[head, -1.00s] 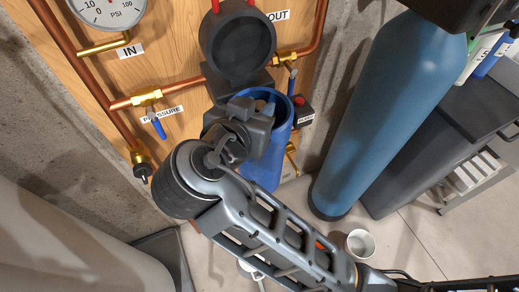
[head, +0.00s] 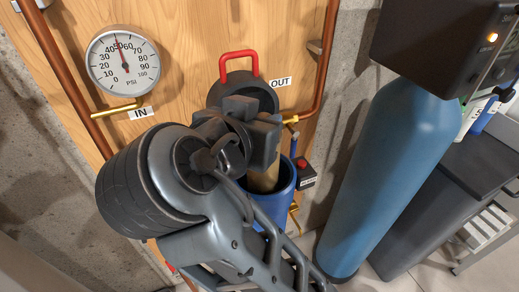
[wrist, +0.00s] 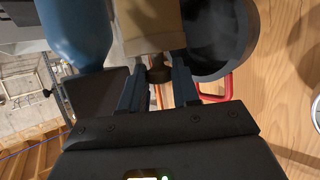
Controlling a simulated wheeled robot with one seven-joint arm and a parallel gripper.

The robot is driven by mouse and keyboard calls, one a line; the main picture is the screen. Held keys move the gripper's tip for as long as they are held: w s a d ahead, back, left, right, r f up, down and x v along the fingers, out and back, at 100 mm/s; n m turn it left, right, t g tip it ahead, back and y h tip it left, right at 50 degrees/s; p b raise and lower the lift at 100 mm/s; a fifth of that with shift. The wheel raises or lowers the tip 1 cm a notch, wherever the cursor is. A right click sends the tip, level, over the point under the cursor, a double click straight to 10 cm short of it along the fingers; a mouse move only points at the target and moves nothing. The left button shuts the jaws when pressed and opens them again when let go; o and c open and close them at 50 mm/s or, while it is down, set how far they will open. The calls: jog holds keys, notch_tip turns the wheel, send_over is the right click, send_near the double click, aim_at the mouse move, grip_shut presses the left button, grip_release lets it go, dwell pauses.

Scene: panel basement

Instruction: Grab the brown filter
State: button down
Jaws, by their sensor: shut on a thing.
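The brown filter (head: 264,178) hangs below my gripper (head: 250,140) in the head view. Its lower part is within the mouth of the blue housing (head: 285,190), and its lower end is hidden there. In the wrist view my gripper (wrist: 158,88) has its two fingers on either side of a dark knob at the end of the brown filter (wrist: 152,25). The fingers are shut on that knob. My arm covers much of the housing in the head view.
The dark round lid (head: 238,84) with a red handle (head: 239,56) stands open behind the gripper. A pressure gauge (head: 122,60) and copper pipes are on the wooden panel (head: 190,40). A large blue tank (head: 390,170) stands right of the housing.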

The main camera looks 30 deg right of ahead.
notch_tip(320, 180, up, 20)
jog(key=p, duration=0.5)
jog(key=shift+f, duration=0.15)
dwell(0.5)
